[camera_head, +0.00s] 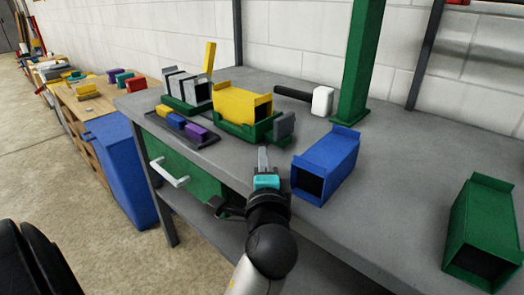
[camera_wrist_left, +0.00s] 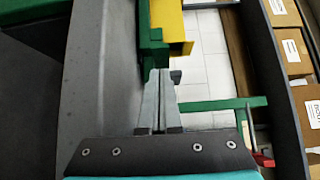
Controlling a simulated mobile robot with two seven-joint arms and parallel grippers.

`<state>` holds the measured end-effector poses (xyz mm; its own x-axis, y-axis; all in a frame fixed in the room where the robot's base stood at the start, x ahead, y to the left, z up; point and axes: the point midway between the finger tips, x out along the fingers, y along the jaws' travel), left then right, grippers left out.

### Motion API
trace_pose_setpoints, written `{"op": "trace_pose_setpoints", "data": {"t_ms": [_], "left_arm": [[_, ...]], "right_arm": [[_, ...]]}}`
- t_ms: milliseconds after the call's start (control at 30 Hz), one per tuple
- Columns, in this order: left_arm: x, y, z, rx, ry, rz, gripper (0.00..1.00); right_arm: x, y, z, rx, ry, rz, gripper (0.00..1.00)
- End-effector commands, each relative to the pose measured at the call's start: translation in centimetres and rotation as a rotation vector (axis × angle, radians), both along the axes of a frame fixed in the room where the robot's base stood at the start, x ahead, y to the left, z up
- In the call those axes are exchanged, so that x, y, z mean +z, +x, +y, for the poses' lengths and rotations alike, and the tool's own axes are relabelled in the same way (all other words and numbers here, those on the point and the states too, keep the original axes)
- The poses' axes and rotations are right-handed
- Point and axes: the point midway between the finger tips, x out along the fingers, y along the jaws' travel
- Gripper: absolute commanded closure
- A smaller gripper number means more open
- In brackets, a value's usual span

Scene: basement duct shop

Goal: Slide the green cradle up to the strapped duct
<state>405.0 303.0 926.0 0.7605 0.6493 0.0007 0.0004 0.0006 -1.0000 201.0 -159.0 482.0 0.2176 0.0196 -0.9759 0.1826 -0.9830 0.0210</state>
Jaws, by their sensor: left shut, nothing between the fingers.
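The green cradle (camera_head: 232,128) sits on the grey bench with a yellow duct (camera_head: 241,103) lying in it. A grey block (camera_head: 284,125) is at its right end. A grey duct with dark bands (camera_head: 188,88), which looks like the strapped duct, stands on a green base just left of the cradle, with a small gap. My left gripper (camera_head: 263,158) is shut and empty in front of the cradle. In the left wrist view its fingertips (camera_wrist_left: 159,72) point at the cradle (camera_wrist_left: 152,50), with the yellow duct (camera_wrist_left: 168,25) beyond. I cannot tell whether they touch the cradle.
A blue duct (camera_head: 325,165) stands right of my gripper and a green duct (camera_head: 483,230) farther right. A mallet (camera_head: 320,100) and a green post (camera_head: 357,65) are behind. A dark tray (camera_head: 160,122) with small coloured blocks lies front left. The bench between the blue and green ducts is clear.

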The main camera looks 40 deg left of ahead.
Motion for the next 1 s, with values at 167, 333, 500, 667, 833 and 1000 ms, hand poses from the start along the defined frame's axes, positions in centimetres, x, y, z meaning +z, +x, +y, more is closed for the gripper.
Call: {"op": "trace_pose_setpoints", "data": {"t_ms": [167, 333, 500, 667, 833, 1000], "left_arm": [[0.0, 2.3, 2.0, 0.001, 0.003, -0.002, 1.00], [0.0, 4.3, 3.8, 0.001, 0.003, -0.001, 1.00], [0.0, 5.7, 4.9, 0.000, 0.002, -0.001, 1.00], [0.0, 6.3, 5.4, 0.000, 0.000, 0.000, 1.00], [0.0, 6.3, 5.5, 0.000, 0.000, 0.000, 1.00], [0.0, 6.3, 5.4, 0.000, 0.000, 0.000, 1.00]], "right_arm": [[1.2, 0.6, -0.1, 0.000, 0.000, -0.018, 0.00], [2.2, 1.4, 0.1, -0.001, 0.003, -0.038, 0.00], [3.2, 1.9, 0.2, -0.002, 0.006, -0.054, 0.00], [3.7, 2.1, 0.2, -0.003, 0.008, -0.059, 0.00], [3.8, 2.1, 0.2, -0.003, 0.008, -0.060, 0.00], [3.8, 2.1, 0.2, -0.003, 0.008, -0.060, 0.00]]}}
